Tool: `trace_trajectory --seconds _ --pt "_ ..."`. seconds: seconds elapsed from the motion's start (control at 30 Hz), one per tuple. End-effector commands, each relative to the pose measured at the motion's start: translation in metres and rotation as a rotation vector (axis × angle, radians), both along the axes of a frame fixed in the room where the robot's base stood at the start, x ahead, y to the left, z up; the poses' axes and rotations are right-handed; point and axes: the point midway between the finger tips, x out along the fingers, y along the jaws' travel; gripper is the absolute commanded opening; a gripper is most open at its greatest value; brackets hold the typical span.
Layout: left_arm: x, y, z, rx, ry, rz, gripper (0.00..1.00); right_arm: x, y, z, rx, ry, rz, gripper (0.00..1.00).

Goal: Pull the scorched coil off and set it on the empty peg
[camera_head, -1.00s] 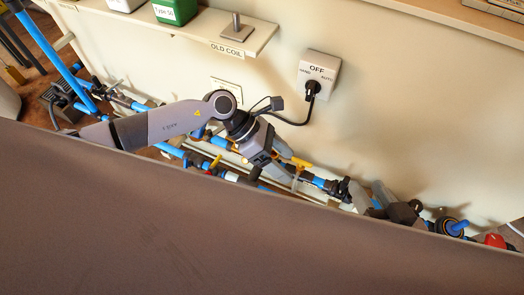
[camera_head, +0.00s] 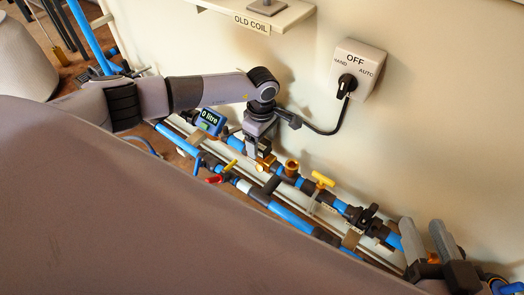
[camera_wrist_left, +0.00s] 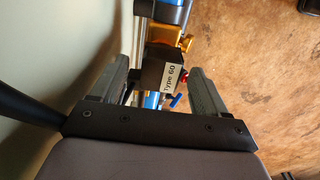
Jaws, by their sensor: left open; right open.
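A dark block labelled "Type 60" (camera_wrist_left: 156,62), apparently the coil, sits on the pipework between my left fingers in the left wrist view. Scorch marks cannot be made out. My left gripper (camera_head: 258,148) points down over the upper pipe in the head view and mostly hides the block there. Its fingers (camera_wrist_left: 155,75) are open on either side of the block, and contact cannot be told. The bare peg (camera_head: 264,5) stands on the shelf (camera_head: 288,14) above the "OLD COIL" label (camera_head: 252,21). My right gripper (camera_head: 432,245) is open at the lower right.
A black cable (camera_head: 318,130) loops from near my left gripper to a wall switch box (camera_head: 362,60) marked OFF. Blue pipes (camera_head: 290,211), a yellow-handled valve (camera_head: 321,180), a brass fitting (camera_head: 291,167) and a "0 litre" meter (camera_head: 209,119) crowd the space.

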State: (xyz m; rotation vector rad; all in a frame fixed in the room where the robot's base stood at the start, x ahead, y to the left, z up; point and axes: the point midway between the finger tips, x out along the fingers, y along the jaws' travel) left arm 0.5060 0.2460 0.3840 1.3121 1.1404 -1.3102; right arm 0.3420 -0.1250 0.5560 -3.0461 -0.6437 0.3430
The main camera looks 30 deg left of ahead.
Motion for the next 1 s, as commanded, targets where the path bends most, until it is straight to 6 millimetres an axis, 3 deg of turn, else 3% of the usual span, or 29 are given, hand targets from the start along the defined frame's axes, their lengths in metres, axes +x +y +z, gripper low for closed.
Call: trace_trajectory --seconds 0.1,0.37,0.57,1.0 --pt "-0.001 0.000 -0.014 -0.001 0.002 0.001 0.74 -0.001 -0.003 -0.001 -0.019 -0.028 -0.005 0.43" --pt "-0.001 0.000 -0.014 -0.001 0.000 0.000 0.74 -0.002 -0.004 0.002 -0.024 -0.035 -0.007 0.43" --pt "-0.001 0.000 -0.014 -0.001 0.000 0.000 0.14 -0.002 -0.004 0.002 -0.024 -0.035 -0.007 0.43" --pt "0.000 0.000 -0.004 -0.001 -0.001 0.001 0.14 -0.002 -0.002 0.006 -0.012 -0.025 -0.002 0.43"
